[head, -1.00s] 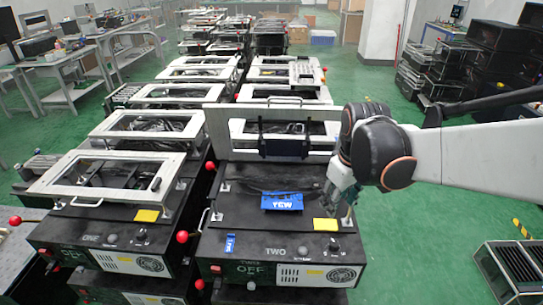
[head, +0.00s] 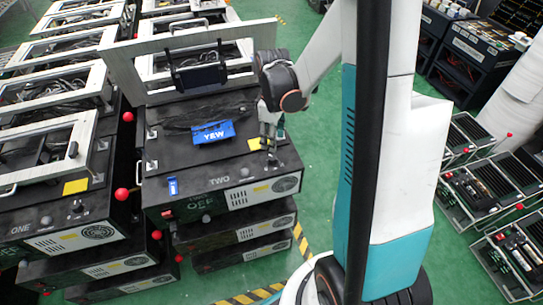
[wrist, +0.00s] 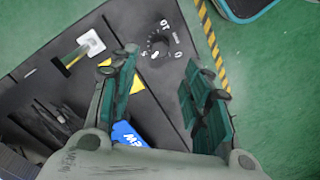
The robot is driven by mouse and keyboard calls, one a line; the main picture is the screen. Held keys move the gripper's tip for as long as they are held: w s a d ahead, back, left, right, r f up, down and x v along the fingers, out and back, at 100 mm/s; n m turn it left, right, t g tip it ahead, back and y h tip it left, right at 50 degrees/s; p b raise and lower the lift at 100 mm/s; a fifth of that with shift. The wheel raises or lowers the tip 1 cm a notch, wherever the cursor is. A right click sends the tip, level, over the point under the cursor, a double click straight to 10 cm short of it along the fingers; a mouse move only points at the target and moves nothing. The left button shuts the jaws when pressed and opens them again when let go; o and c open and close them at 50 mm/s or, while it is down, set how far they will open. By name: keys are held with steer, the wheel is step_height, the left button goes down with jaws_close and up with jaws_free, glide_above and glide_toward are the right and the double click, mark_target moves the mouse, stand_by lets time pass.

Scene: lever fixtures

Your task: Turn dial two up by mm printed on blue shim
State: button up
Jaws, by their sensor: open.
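The black machine marked TWO (head: 205,190) stands in the middle of the head view. Its dial (head: 272,161) is a small dark knob near the right front of the top; the wrist view shows the dial (wrist: 157,48) with a printed scale including 0, 5 and 10. A blue piece with white letters (head: 212,132) lies on the top, and a smaller blue tag (head: 172,187) is at the left front; I cannot read any mm figure on either. My gripper (head: 270,138) is open and empty above the dial, its fingers (wrist: 163,68) apart in the wrist view.
A raised metal frame (head: 130,60) with a dark handle stands behind the top. Machine ONE (head: 60,215) with a red ball knob (head: 122,194) is at left. A yellow label (head: 254,144) lies beside the dial.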

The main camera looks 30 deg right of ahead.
mark_target(272, 158)
step_height(272, 158, down, 9)
steer(key=b, duration=0.3)
jaws_close()
